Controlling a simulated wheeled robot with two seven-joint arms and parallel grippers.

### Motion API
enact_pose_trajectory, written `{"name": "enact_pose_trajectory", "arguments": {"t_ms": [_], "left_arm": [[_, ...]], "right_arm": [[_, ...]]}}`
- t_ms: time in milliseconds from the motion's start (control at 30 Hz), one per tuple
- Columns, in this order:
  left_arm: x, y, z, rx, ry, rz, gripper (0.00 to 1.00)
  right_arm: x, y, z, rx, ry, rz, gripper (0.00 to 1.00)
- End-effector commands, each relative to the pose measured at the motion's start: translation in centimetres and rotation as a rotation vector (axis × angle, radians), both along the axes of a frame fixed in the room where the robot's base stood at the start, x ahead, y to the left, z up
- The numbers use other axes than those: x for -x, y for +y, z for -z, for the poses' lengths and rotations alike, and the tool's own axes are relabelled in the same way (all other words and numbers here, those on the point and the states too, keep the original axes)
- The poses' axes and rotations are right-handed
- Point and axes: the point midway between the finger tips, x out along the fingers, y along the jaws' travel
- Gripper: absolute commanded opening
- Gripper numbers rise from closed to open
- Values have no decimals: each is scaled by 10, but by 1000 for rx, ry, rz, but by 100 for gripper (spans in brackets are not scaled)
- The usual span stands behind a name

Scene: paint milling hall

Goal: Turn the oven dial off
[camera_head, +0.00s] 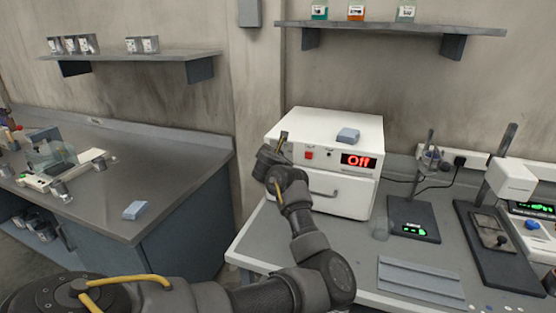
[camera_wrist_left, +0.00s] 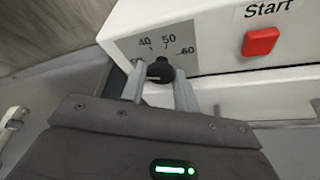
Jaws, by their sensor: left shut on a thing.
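The white oven (camera_head: 345,195) stands on the right bench, and its red display (camera_head: 356,160) reads "Off". The black oven dial (camera_wrist_left: 160,71) shows in the left wrist view, below a scale marked 40, 50 and 60. My left gripper (camera_wrist_left: 159,80) has one finger on each side of the dial and is shut on it. In the head view my left gripper (camera_head: 283,141) is at the oven's front left corner, and my wrist hides the dial there. My right gripper is not in view.
A red start button (camera_wrist_left: 261,41) is right of the dial. A blue-grey block (camera_head: 348,134) lies on top of the oven. A scale (camera_head: 412,218) and a grey ridged tray (camera_head: 420,283) are on the right bench. Another bench (camera_head: 160,165) stands at left, across a gap.

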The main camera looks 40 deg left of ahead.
Motion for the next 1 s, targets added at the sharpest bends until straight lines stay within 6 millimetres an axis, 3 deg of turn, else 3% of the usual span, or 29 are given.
{"name": "enact_pose_trajectory", "arguments": {"t_ms": [600,633,767,1000], "left_arm": [[0,0,1,39,-12,1,8],[0,0,1,39,-12,1,33],[0,0,1,38,-12,0,50],[0,0,0,36,-12,0,51]], "right_arm": [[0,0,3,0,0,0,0],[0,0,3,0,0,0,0],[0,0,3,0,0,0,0],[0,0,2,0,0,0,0]]}}
